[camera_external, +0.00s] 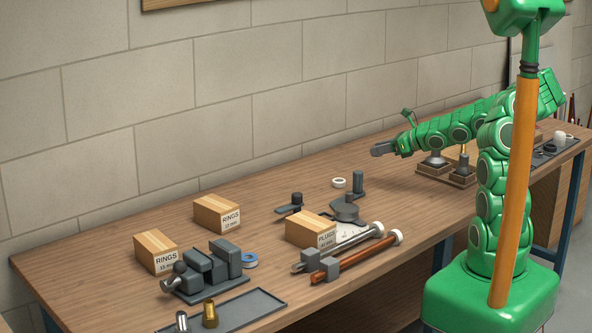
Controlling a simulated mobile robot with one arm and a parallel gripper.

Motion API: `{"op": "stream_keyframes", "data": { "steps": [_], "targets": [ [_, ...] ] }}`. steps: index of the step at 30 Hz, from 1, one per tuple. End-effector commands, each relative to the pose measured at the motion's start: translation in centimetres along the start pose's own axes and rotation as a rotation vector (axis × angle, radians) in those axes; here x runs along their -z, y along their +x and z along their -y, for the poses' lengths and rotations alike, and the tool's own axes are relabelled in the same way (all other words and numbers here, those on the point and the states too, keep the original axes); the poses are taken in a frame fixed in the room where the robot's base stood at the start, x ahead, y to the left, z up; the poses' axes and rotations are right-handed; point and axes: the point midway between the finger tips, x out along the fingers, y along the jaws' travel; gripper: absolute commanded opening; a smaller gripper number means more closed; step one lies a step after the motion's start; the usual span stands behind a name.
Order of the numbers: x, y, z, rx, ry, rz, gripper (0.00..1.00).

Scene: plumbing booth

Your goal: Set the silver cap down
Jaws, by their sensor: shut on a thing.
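My gripper (382,149) is at the end of the green arm, above the back right of the wooden workbench (130,248). It points left and is shut on the silver cap, which is too small at its grey tip to make out clearly. It is to the left of a wooden block fixture (428,171) that carries a grey cone-shaped part (434,158) and a brass-topped part (463,160).
A dark tray (258,303) at the front left has a silver piece (181,321) and a brass piece (209,314) at it. A vise (207,268), cardboard boxes (311,229) and two pipes (345,256) occupy the bench. A white ring (339,183) lies below-left of my gripper.

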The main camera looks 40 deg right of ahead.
Motion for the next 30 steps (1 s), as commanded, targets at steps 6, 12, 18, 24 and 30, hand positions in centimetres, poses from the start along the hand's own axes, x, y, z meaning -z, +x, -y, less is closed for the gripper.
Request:
{"op": "stream_keyframes", "data": {
  "steps": [6,12,18,24,30],
  "targets": [
    [0.5,2.5,1.7,0.001,0.000,-0.005,0.06],
    [0.7,5.0,3.5,0.001,-0.003,-0.004,0.06],
    [2.2,7.2,4.4,-0.003,0.001,-0.002,0.06],
    [3.6,9.0,5.6,0.000,0.000,-0.005,0.06],
    [4.1,10.0,6.0,-0.001,0.002,0.000,0.06]
  ]
}}
